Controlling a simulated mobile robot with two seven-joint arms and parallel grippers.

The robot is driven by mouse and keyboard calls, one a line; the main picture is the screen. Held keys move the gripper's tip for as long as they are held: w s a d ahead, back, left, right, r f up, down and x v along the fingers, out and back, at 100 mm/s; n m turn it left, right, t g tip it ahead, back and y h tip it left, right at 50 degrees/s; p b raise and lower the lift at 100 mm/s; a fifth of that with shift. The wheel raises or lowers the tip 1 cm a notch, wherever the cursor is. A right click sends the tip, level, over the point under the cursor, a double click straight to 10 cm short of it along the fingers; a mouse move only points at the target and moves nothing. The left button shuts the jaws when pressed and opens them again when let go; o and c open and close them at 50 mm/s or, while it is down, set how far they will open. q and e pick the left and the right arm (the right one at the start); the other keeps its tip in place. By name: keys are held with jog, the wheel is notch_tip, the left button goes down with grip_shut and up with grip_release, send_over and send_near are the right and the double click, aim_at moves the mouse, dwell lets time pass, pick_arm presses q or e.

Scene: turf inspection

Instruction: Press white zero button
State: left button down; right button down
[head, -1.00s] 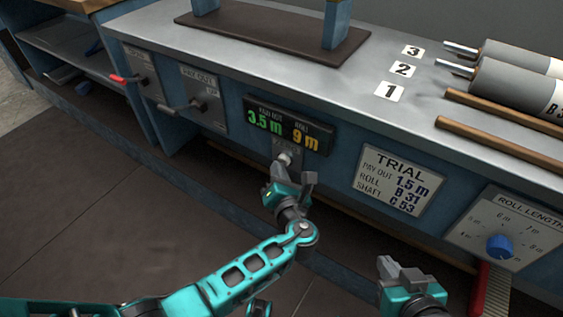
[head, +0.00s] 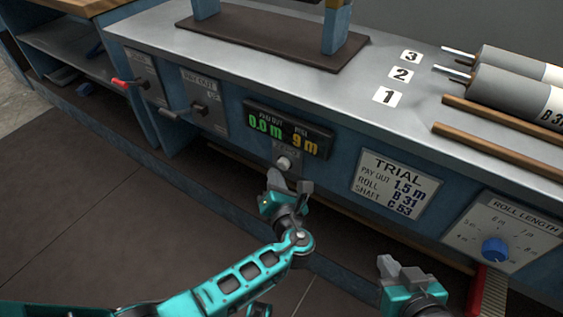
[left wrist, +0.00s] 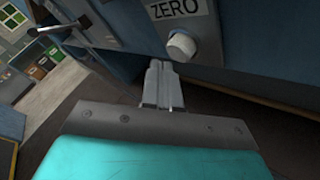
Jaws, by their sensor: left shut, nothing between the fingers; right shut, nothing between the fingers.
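The white zero button (head: 284,163) sits on a small plate on the bench front, below the display (head: 288,131). The display reads 0.0 m in green and 9 m in yellow. In the left wrist view the round white button (left wrist: 182,45) is under a ZERO label (left wrist: 177,9). My left gripper (head: 290,185) is shut and empty, just below and in front of the button. In the left wrist view its fingertips (left wrist: 160,68) look apart from the button. My right gripper (head: 390,267) is shut and empty at the lower right, away from the bench front.
A TRIAL sign (head: 394,186) and a roll length panel with a blue knob (head: 495,249) are to the right. Pay out lever panel (head: 204,103) and a red-handled lever (head: 121,84) are to the left. Grey rolls (head: 505,90) lie on the bench top.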

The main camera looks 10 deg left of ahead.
pick_arm(q)
jog(key=shift+s, duration=0.1)
jog(key=s+p, duration=0.1)
jog(key=s+a+p, duration=0.1)
jog(key=s, duration=0.1)
jog(key=s+p, duration=0.1)
jog(key=shift+s+a, duration=0.35)
jog(key=shift+a, duration=0.05)
dwell(0.9)
